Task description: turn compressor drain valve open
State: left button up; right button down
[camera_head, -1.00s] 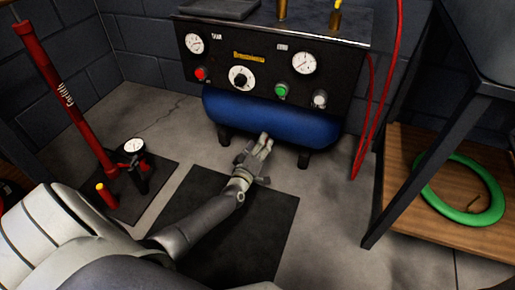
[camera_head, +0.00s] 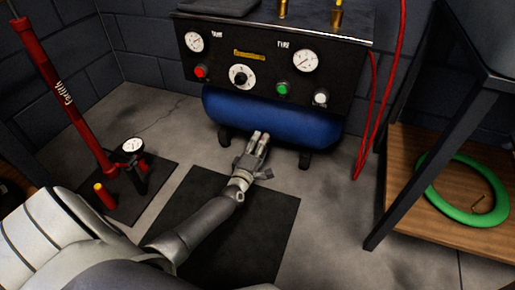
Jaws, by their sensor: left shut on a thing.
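The compressor has a black front panel (camera_head: 270,75) and a blue tank (camera_head: 275,117) below it, standing on short dark feet. My left gripper (camera_head: 260,136) reaches in from the lower left, with its light fingertips at the lower edge of the tank, near its middle. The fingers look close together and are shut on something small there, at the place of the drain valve. The valve itself is hidden by the fingers and the tank, so its angle cannot be seen. My right gripper is not in view.
A dark mat (camera_head: 245,235) lies on the floor under my left arm. A red floor pump (camera_head: 70,100) stands at the left. A red hose (camera_head: 383,100) hangs right of the compressor. A wooden shelf (camera_head: 410,190) with a green ring (camera_head: 435,190) is at the right.

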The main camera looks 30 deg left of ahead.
pick_arm(q)
jog(key=shift+a+r, duration=0.15)
jog(key=shift+a, duration=0.2)
jog(key=o, duration=1)
jog(key=shift+s+a, duration=0.15)
jog(key=shift+d, duration=0.2)
